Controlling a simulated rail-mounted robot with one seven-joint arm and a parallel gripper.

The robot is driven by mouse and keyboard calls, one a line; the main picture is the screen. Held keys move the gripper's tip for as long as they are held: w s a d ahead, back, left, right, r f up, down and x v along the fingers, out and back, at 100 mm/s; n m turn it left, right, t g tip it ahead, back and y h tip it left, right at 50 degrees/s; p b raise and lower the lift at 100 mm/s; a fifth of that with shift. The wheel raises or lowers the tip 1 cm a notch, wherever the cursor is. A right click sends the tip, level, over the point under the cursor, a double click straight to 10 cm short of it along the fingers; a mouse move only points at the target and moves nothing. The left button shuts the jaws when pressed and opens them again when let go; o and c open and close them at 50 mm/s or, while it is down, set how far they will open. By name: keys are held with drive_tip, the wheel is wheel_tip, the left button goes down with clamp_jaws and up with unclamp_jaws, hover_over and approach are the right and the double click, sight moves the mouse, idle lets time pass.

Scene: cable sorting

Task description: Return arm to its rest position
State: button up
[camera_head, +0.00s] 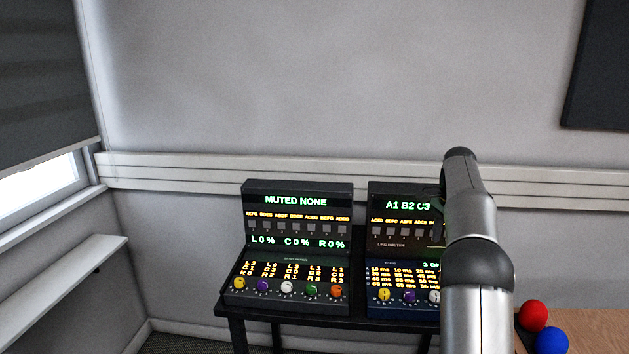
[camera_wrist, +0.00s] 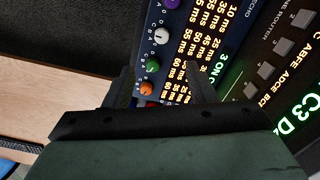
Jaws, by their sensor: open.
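My arm (camera_head: 470,240) rises at the right of the head view, in front of the right console, and covers its right part. My gripper (camera_wrist: 160,68) shows in the wrist view as a dark body with two fingers apart. It is open, and I see nothing held between the fingers. It is over the lower panel of the right console (camera_head: 385,283), near an orange knob (camera_wrist: 147,88), a green knob (camera_wrist: 152,66) and a white knob (camera_wrist: 161,37). I cannot tell whether the fingertips touch the panel. In the head view the gripper is hidden behind my arm.
A left console (camera_head: 297,190) reading "MUTED NONE" stands beside the right one on a black table (camera_head: 290,313). A red ball (camera_head: 532,314) and a blue ball (camera_head: 551,341) are by a wooden surface (camera_head: 598,325) at lower right. A wall rail (camera_head: 200,174) runs behind.

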drive_tip(key=s+a+r+n, duration=0.4)
drive_tip(key=s+a, duration=0.4)
drive_tip(key=a, duration=0.2)
drive_tip(key=s+a+f+n, duration=0.2)
drive_tip(key=s+a+n, duration=0.3)
drive_tip(key=s, duration=0.4)
drive_tip(key=s+a+f+n, duration=0.2)
drive_tip(key=s+a, duration=0.4)
drive_tip(key=s, duration=0.2)
drive_tip(key=s+a+f+n, duration=0.2)
drive_tip(key=s+f, duration=0.1)
drive_tip(key=s, duration=0.4)
drive_tip(key=s+a+f+n, duration=0.2)
drive_tip(key=s+f+n, duration=0.1)
drive_tip(key=s, duration=0.5)
drive_tip(key=shift+a+f+t, duration=0.3)
drive_tip(key=shift+a+f, duration=0.05)
drive_tip(key=shift+f, duration=0.3)
